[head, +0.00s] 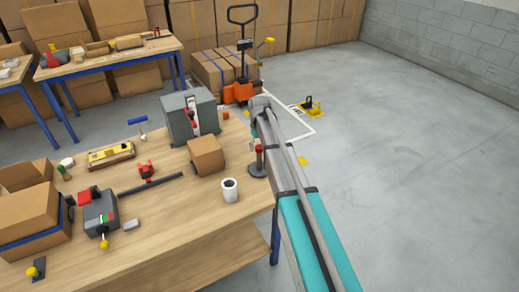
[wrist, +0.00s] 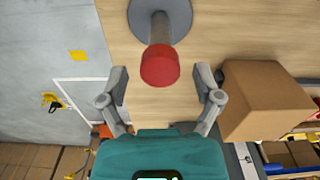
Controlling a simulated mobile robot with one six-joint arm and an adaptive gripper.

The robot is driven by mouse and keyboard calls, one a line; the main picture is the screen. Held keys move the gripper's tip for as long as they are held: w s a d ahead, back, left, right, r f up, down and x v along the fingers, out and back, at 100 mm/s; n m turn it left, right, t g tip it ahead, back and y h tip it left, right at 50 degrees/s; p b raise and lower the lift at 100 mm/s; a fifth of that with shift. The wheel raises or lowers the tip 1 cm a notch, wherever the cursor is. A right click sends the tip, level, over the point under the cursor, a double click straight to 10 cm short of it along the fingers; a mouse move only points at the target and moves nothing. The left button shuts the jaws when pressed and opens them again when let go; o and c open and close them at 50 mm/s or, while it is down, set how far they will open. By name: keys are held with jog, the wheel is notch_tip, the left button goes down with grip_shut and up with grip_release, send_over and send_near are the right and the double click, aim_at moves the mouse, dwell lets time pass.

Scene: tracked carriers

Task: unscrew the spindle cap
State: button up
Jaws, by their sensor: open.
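The spindle cap (wrist: 160,68) is red and sits on top of a grey spindle with a round grey base (wrist: 182,18) on the wooden bench. In the wrist view the cap appears between the two fingertips of my gripper (wrist: 161,82). My gripper is open, with a clear gap on each side of the cap; I see no contact. In the head view the red cap (head: 259,149) and the round base (head: 258,171) show at the bench's right edge, just left of my arm. My fingers are not clearly visible there.
A cardboard box (head: 206,156) stands left of the spindle, and a white cup (head: 229,190) stands in front. A grey machine (head: 188,117) is behind the box. An orange pallet truck (head: 240,92) stands beyond the bench. The floor to the right is largely clear.

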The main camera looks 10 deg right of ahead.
jog(key=shift+m, duration=1.1)
jog(key=c, duration=0.9)
jog(key=shift+n, duration=2)
jog(key=shift+c, duration=0.2)
jog(key=n, duration=0.3)
jog(key=shift+n, duration=1.5)
jog(key=n, duration=0.5)
jog(key=shift+s+n, duration=0.1)
jog(key=shift+n, duration=2.2)
